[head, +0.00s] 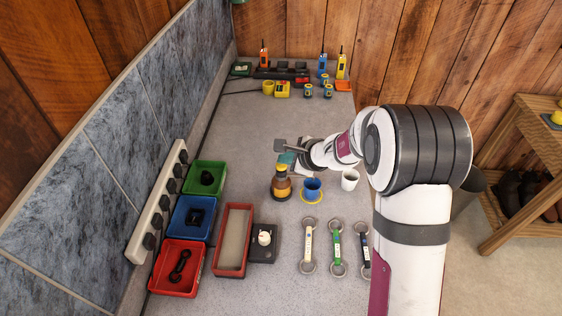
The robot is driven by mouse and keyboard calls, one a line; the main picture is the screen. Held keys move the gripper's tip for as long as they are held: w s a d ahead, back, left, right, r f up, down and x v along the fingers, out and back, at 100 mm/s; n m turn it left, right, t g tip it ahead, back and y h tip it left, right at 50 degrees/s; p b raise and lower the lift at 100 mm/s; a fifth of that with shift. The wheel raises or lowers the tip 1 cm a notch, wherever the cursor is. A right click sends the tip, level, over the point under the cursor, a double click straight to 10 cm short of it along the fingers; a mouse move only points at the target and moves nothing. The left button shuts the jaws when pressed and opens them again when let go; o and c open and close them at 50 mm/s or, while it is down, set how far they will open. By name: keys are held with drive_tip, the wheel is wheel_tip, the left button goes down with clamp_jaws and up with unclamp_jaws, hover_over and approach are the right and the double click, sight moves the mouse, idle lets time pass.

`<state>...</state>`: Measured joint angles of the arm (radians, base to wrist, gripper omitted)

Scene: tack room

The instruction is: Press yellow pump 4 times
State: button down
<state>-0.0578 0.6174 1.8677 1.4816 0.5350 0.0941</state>
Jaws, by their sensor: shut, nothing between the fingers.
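The pump bottle (281,186) stands upright on the grey counter (250,135). It has an amber-brown body with a yellow band around its top. My gripper (282,147) reaches in from the right and is just above and behind the bottle's top in the head view. Its fingers are shut and hold nothing. The small pump top is hard to make out near the fingers, and I cannot tell whether they touch it. A teal patch (288,158) shows just below the gripper.
A blue cup (312,186) on a yellow saucer and a white cup (350,178) stand right of the bottle. Green (204,165), blue (177,228) and red (167,283) bins line the left. Several spanner-like tools lie in front. Radios stand at the back.

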sight(285, 166)
drive_tip(key=shift+r, duration=0.9)
drive_tip(key=shift+r, duration=0.1)
drive_tip(key=shift+r, duration=2.9)
wheel_tip(285, 166, down, 6)
drive_tip(key=shift+f, duration=0.1)
idle(0.5)
idle(1.8)
drive_tip(key=shift+f, duration=0.4)
